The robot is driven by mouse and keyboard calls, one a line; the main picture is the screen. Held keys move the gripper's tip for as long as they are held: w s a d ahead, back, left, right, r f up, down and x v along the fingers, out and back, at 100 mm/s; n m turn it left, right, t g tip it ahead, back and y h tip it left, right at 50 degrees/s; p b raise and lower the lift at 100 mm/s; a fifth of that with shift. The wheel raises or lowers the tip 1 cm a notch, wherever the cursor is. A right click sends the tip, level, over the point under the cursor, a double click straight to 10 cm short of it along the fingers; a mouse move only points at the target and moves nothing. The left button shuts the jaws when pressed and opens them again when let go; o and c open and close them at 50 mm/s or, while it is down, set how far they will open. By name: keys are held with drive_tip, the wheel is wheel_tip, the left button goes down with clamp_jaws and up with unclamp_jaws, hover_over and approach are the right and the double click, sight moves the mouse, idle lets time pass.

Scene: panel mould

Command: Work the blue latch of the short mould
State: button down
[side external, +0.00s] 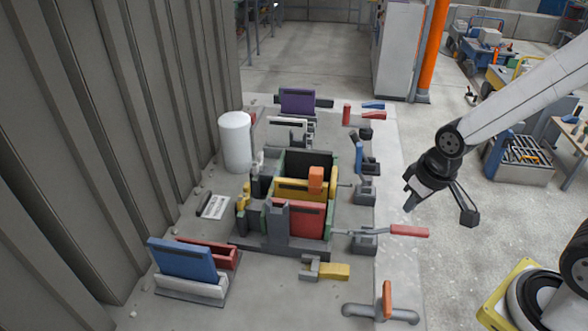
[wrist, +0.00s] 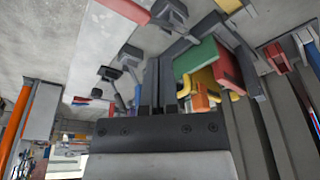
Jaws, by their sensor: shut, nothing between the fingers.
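The blue latch handle (side external: 359,150) stands roughly upright on its dark grey clamp base (side external: 366,168), on the right side of the mould (side external: 300,250) with its green, yellow and red panels. My gripper (side external: 409,207) is shut and empty. It hangs to the right of the blue latch, nearer the camera and apart from it. In the wrist view the shut fingers (wrist: 158,85) point towards the mould, whose green block (wrist: 195,60) shows beyond them. I cannot clearly make out the blue handle there.
A second latch with a red handle (side external: 408,230) lies out to the right, below my gripper. A yellow-handled clamp (side external: 333,271) and a grey pipe with an orange lever (side external: 387,300) are in front. A white cylinder (side external: 235,142) stands behind left.

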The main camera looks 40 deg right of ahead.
idle(0.3)
drive_tip(key=shift+c, duration=2.4)
unclamp_jaws()
drive_tip(key=shift+w, duration=0.2)
drive_tip(key=shift+o, duration=0.4)
drive_tip(key=shift+w+r, duration=0.15)
drive_tip(key=shift+w, duration=0.15)
drive_tip(key=n+g+h, duration=0.3)
drive_tip(key=n+g, duration=0.2)
drive_tip(key=n, duration=0.4)
approach(359, 144)
drive_tip(key=x, duration=0.5)
drive_tip(key=shift+s+a, duration=0.2)
drive_tip(key=shift+s, duration=0.05)
drive_tip(key=shift+w+d+g, duration=0.25)
drive_tip(key=shift+w+g, duration=0.15)
drive_tip(key=shift+w, duration=0.05)
drive_tip(key=shift+f, duration=0.2)
drive_tip(key=shift+x, duration=3.8)
